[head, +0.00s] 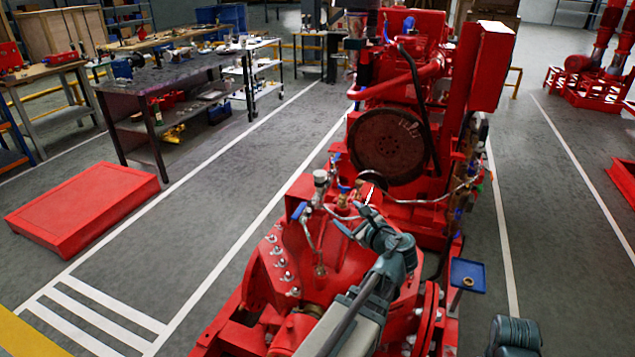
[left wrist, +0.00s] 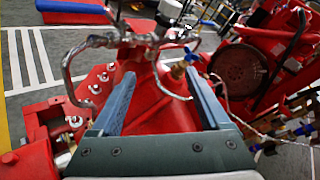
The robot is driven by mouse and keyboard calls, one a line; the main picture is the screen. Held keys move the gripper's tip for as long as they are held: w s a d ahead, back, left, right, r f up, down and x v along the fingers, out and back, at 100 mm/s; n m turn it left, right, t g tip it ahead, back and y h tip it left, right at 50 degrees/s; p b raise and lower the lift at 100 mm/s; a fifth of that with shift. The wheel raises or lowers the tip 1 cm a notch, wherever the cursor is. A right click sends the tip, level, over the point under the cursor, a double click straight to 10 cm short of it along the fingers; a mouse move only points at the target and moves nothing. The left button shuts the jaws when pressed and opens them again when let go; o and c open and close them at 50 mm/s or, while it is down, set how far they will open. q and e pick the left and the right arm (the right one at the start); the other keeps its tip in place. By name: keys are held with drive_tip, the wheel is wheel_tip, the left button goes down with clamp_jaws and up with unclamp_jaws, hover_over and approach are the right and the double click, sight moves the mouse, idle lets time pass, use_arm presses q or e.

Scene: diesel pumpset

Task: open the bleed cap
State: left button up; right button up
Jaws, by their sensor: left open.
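The red pump casing (head: 345,255) stands in front of me with thin metal pipes and small valves on top. I cannot tell for certain which fitting is the bleed cap. A silver cylindrical fitting (head: 321,179) stands upright on the pipework, and a brass fitting (head: 343,201) with a blue handle sits to its right. In the left wrist view a brass valve (left wrist: 179,71) shows just beyond the fingers. My left gripper (head: 355,212) is open above the casing, its fingers pointing at the pipework, with nothing between them. My right gripper's fingers are not visible.
A small blue tray (head: 468,283) with a small round item stands right of the pump. The red engine with its dark flywheel (head: 388,147) is behind. Bolts (head: 282,262) and a curved pipe (left wrist: 75,78) lie left of my gripper. A part of my own arm shows at bottom right.

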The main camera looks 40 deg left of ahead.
sight(320, 176)
use_arm(q)
drive_tip(key=w+a+r+m+y, duration=0.1)
drive_tip(key=w+a+m, duration=0.1)
drive_tip(key=a, duration=0.4)
drive_tip(key=w+a+r+m+t, duration=0.1)
drive_tip(key=w+a+m, duration=0.1)
drive_tip(key=a, duration=0.3)
drive_tip(key=w+a+r+m+y+b, duration=0.1)
drive_tip(key=w+a, duration=0.2)
drive_tip(key=a, duration=0.3)
drive_tip(key=shift+w+a+r+m+t+y, duration=0.2)
drive_tip(key=shift+a+r+m+t+y, duration=0.1)
drive_tip(key=shift+a+r+m, duration=0.1)
clamp_jaws()
